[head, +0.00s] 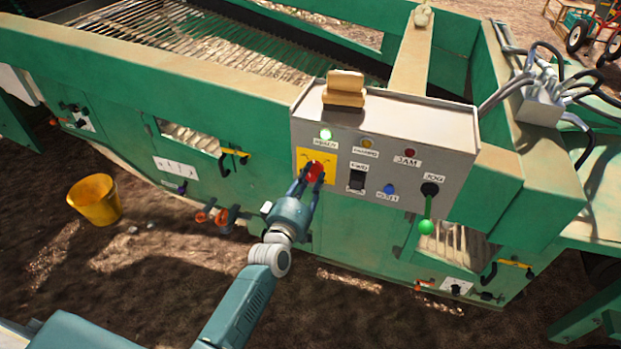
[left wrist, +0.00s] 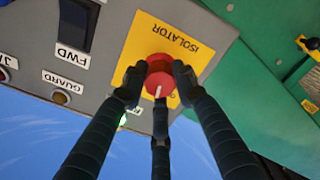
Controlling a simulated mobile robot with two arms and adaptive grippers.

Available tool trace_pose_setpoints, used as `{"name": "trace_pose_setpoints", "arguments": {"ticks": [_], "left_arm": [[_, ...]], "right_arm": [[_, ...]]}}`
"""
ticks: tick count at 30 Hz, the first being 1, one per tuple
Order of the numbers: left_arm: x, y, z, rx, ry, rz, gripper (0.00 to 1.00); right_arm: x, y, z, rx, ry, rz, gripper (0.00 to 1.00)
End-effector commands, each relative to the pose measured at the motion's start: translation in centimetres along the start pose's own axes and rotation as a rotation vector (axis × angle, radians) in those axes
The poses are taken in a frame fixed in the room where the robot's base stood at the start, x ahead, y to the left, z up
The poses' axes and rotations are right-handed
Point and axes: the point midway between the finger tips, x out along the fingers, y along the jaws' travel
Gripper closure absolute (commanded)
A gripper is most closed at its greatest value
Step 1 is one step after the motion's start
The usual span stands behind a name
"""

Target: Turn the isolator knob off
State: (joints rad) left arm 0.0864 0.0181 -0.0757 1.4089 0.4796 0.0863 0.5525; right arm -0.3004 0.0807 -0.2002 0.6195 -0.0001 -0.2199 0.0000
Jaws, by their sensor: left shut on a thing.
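The isolator knob (head: 315,171) is red with a white pointer mark and sits on a yellow plate (head: 304,160) at the left of the grey control panel (head: 446,172). In the left wrist view the red knob (left wrist: 160,72) is in the middle, on the yellow plate lettered ISOLATOR (left wrist: 192,30). My left gripper (head: 309,178) has its dark fingers around the knob, shut on it. It also shows in the left wrist view (left wrist: 158,80), with fingertips on both sides of the knob and one below. My right gripper is not in view.
The panel also has a lit green lamp (head: 326,134), a yellow lamp (head: 367,143), a red lamp (head: 409,153), a black switch (head: 357,178), a blue button (head: 389,189) and a green-balled lever (head: 426,227). A yellow bucket (head: 95,200) stands on the soil at left.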

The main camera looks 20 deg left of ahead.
Motion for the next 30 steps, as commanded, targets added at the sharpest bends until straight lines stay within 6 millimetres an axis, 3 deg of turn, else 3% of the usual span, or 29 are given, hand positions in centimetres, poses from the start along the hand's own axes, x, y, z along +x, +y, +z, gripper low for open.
{"name": "trace_pose_setpoints", "arguments": {"ticks": [15, 30], "left_arm": [[0.0, -0.2, 0.1, -0.428, -0.002, -0.002, 0.98], [0.0, -0.1, 0.1, -0.579, -0.001, -0.003, 0.98]], "right_arm": [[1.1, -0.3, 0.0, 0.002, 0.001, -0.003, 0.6], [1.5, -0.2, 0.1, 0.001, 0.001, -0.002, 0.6]]}}
